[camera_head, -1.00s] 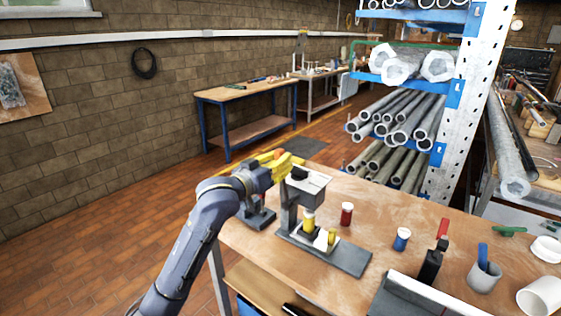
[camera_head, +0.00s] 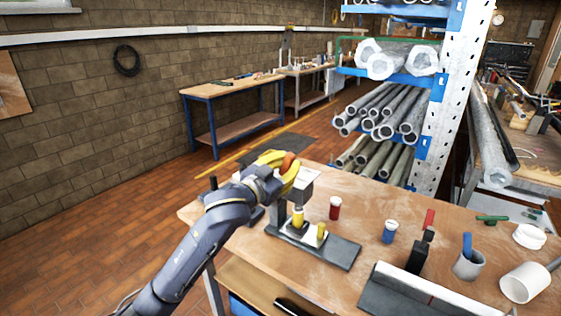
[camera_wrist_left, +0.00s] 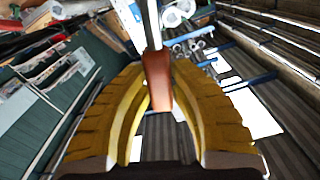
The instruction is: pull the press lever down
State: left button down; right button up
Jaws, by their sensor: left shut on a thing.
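The grey bench press (camera_head: 304,188) stands on the wooden workbench, on a flat dark base plate (camera_head: 340,250). Its lever has a red-brown grip (camera_head: 289,161), which shows at the top of the press beside my yellow fingers. My left gripper (camera_head: 284,162) is shut on this grip. In the left wrist view the lever grip (camera_wrist_left: 158,82) sits between the two curved yellow fingers (camera_wrist_left: 157,95), with a pale metal rod leading up from it. The gripper hides part of the press top and the lever in the head view. My right gripper is in neither view.
Yellow pieces (camera_head: 298,216) stand under the press head. A red pot (camera_head: 335,208) and a blue pot (camera_head: 389,231) stand to the right, then a black tool with a red handle (camera_head: 420,250) and a grey cup (camera_head: 468,264). A pipe rack (camera_head: 440,110) rises behind the workbench.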

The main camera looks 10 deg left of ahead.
pick_arm(q)
jog(key=shift+s+d+f+m, duration=0.2)
jog(key=shift+d+m, duration=0.3)
jog(key=shift+d, duration=0.05)
jog(key=c, duration=1.2)
grip_release()
jog(key=shift+d, duration=0.1)
jog(key=v, duration=1.2)
